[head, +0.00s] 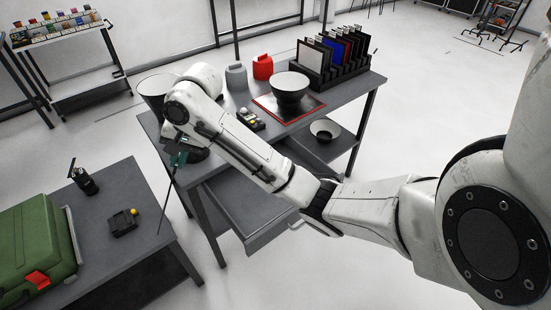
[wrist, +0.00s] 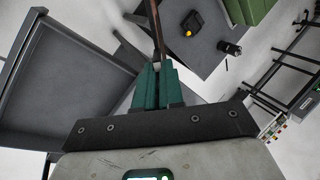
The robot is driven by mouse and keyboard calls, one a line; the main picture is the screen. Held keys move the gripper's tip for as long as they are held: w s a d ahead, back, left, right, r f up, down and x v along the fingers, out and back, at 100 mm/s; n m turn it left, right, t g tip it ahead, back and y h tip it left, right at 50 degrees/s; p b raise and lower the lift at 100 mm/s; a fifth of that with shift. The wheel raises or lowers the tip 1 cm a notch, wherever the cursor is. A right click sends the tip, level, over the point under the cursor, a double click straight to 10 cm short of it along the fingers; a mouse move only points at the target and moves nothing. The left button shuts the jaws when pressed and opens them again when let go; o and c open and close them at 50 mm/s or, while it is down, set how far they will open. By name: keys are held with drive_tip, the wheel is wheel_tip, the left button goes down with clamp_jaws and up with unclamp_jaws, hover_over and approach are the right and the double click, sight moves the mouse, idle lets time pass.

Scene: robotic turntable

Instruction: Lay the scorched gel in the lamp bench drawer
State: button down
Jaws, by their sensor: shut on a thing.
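My gripper (head: 178,158) is shut on a thin dark sheet (head: 168,202), likely the scorched gel, seen almost edge-on and hanging downward. In the wrist view the green fingers (wrist: 156,68) pinch its brownish edge (wrist: 155,28); its face and any scorch marks cannot be made out. The drawer (head: 243,207) under the lamp bench (head: 222,152) is pulled open. In the wrist view the drawer (wrist: 65,85) is left of the gripper and looks empty. The gel is apart from the drawer, in the gap between the bench and the left table.
The left table (head: 112,205) holds a green case (head: 38,245), a black device with a yellow knob (head: 123,222) and a small black canister (head: 84,179).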

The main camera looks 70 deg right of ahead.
drive_tip(key=s+d+f+m+t+h+p, duration=0.1)
drive_tip(key=s+d+f+m, duration=0.15)
drive_tip(key=s+d, duration=0.4)
drive_tip(key=s+d+f+m+t+h, duration=0.2)
drive_tip(key=s+d+m, duration=0.2)
drive_tip(key=s+d, duration=0.25)
drive_tip(key=s+d+f+m+h, duration=0.2)
drive_tip(key=s, duration=0.7)
drive_tip(key=s+d+f+m+h, duration=0.2)
drive_tip(key=s+d+f, duration=0.1)
drive_tip(key=s, duration=0.6)
drive_tip(key=shift+d+f+m+p, duration=0.3)
drive_tip(key=shift+m+p, duration=0.05)
drive_tip(key=shift+p, duration=0.05)
drive_tip(key=shift+w+a, duration=0.1)
drive_tip(key=shift+w, duration=0.05)
drive_tip(key=b+x, duration=0.4)
drive_tip(key=x, duration=0.8)
drive_tip(key=shift+r, duration=0.2)
drive_tip(key=shift+w, duration=0.15)
